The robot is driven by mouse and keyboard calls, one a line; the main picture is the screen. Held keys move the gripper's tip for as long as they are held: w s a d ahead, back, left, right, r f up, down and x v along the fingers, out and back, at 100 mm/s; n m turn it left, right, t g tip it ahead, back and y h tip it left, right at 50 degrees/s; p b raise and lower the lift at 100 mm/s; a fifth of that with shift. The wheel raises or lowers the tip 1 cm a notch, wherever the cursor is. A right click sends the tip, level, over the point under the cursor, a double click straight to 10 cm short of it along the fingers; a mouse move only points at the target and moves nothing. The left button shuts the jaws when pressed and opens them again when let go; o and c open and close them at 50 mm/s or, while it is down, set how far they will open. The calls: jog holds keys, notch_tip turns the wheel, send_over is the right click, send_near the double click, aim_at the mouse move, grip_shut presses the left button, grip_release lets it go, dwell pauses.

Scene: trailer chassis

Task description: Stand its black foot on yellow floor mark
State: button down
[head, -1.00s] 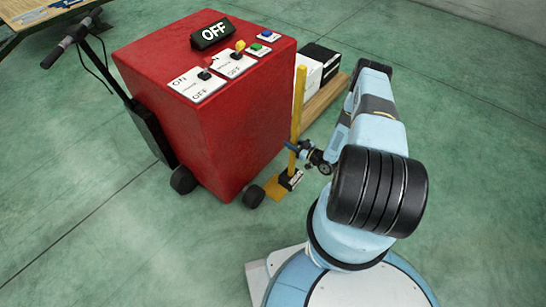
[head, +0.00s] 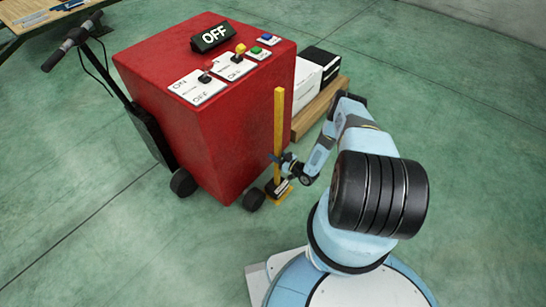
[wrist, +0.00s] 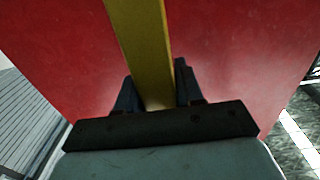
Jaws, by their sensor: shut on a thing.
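A yellow post (head: 278,125) stands about upright beside the red cabinet, with a black foot (head: 277,187) at its lower end. My gripper (head: 284,162) is shut on the post low down, a little above the foot. In the wrist view the post (wrist: 146,45) runs up between the two dark fingers (wrist: 155,95), in front of the red cabinet. The yellow floor mark (head: 285,201) shows around and below the foot. The foot covers much of the mark. I cannot tell whether the foot touches the floor.
The red cabinet (head: 190,125) with an OFF sign and switches stands close left of the post; its black wheel (head: 254,198) is near the mark. White and black boxes (head: 312,75) on a wooden pallet (head: 320,108) lie behind. Open green floor is in front.

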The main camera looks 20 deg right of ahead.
jog(key=shift+f, duration=0.3)
jog(key=c, duration=0.7)
grip_release()
jog(key=shift+f, duration=0.1)
